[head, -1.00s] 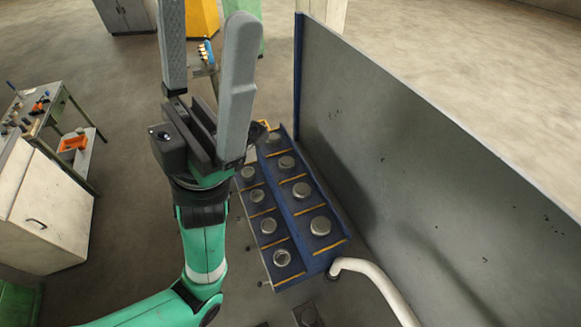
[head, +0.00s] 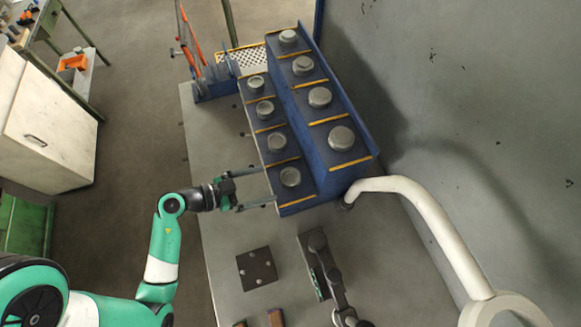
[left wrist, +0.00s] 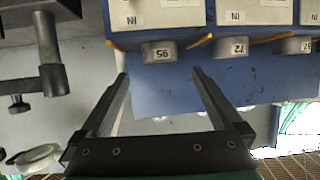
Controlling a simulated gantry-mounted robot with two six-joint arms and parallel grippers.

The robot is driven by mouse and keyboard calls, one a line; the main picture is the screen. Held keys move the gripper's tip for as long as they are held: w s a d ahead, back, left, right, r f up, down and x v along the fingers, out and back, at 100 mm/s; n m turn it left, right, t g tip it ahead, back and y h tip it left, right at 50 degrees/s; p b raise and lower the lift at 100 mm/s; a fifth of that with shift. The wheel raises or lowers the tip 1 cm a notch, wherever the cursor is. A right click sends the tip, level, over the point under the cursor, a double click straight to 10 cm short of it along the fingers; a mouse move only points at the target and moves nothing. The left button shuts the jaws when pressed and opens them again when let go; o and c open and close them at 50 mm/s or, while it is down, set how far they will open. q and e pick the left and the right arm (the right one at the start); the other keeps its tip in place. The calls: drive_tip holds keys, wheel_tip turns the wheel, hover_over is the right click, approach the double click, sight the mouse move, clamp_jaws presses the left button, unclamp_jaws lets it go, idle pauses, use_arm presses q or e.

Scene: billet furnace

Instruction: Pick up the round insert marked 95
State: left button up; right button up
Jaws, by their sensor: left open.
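The round insert marked 95 (left wrist: 160,52) is a grey disc with a white label, on the lower step of a blue stepped rack (left wrist: 160,95). In the wrist view it lies just beyond and between my left fingertips. My right gripper is not in view.
An insert marked 72 (left wrist: 232,47) sits beside the 95. Larger inserts (head: 341,139) stand on the upper step. A cream pipe (head: 420,195) curves at the right, before a grey wall panel (head: 480,100). A dark square plate (head: 257,269) lies on the table (head: 220,245).

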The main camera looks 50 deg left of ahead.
sight(290, 177)
use_arm(q)
drive_tip(key=b+x, duration=0.1)
drive_tip(key=x, duration=0.3)
drive_tip(key=shift+w+d, duration=0.1)
drive_tip(key=shift+w, duration=0.25)
drive_tip(key=b+x, duration=0.2)
drive_tip(key=x, duration=0.3)
drive_tip(key=shift+w+f, duration=0.1)
clamp_jaws()
